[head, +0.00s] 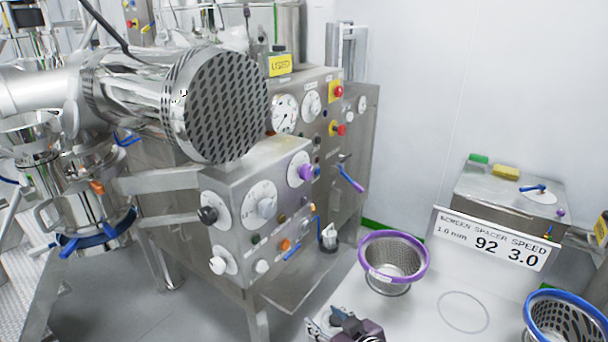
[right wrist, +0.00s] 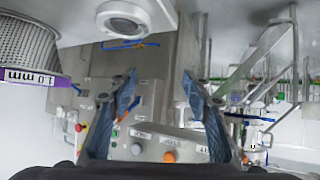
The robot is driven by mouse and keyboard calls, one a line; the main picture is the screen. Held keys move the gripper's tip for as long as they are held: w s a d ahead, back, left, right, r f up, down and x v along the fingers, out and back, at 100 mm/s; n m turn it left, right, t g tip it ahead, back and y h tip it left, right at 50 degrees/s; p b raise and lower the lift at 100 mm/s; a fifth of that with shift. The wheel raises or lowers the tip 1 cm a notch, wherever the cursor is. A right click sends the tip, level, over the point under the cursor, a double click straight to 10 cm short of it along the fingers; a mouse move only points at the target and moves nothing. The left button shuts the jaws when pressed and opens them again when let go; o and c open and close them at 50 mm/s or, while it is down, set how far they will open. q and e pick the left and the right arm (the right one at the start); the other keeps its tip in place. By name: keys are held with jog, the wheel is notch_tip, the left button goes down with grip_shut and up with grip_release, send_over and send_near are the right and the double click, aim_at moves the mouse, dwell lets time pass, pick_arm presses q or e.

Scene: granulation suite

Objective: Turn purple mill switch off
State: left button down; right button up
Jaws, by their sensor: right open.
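The purple switch (head: 306,172) is a knob on a round white dial on the steel control box, right of centre in the head view. I cannot read its setting. The control box (head: 222,185) also carries black, grey and white knobs. My right gripper (head: 328,320) is at the bottom edge of the head view, below and apart from the box. In the right wrist view my gripper (right wrist: 160,85) has its two blue-grey fingers spread, with nothing between them. That view seems upside down; I cannot pick out the purple switch there. My left gripper is not in view.
A large perforated steel drum (head: 222,105) juts out above the box. A purple-rimmed basket (head: 426,262) and a blue-rimmed basket (head: 568,296) stand on the white table right of my gripper. A sign (head: 490,240) stands behind them. A purple-handled lever (head: 350,180) sticks out beside the box.

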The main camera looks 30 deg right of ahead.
jog(key=w+d+r+t+y, duration=0.1)
jog(key=w+d+r+t, duration=0.25)
jog(key=r, duration=0.25)
jog(key=w+d+r+t+y, duration=0.1)
jog(key=w+d+r+t, duration=0.1)
jog(key=w+r, duration=0.3)
jog(key=n+t+y, duration=0.3)
jog(key=n+y, duration=0.2)
jog(key=y, duration=0.3)
send_near(309, 176)
jog(key=w+r, duration=0.1)
jog(key=w, duration=0.1)
jog(key=p+x, duration=0.1)
jog(key=x, duration=0.3)
jog(key=p+x, duration=0.1)
jog(key=x, duration=0.1)
jog(key=shift+s+a+p, duration=0.15)
jog(key=shift+a+p, duration=0.1)
jog(key=shift+p, duration=0.1)
jog(key=shift+w+a+r, duration=0.2)
jog(key=shift+w+a, duration=0.1)
jog(key=shift+w, duration=0.35)
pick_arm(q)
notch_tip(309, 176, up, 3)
pick_arm(e)
jog(key=shift+c, duration=0.7)
jog(key=c, duration=1)
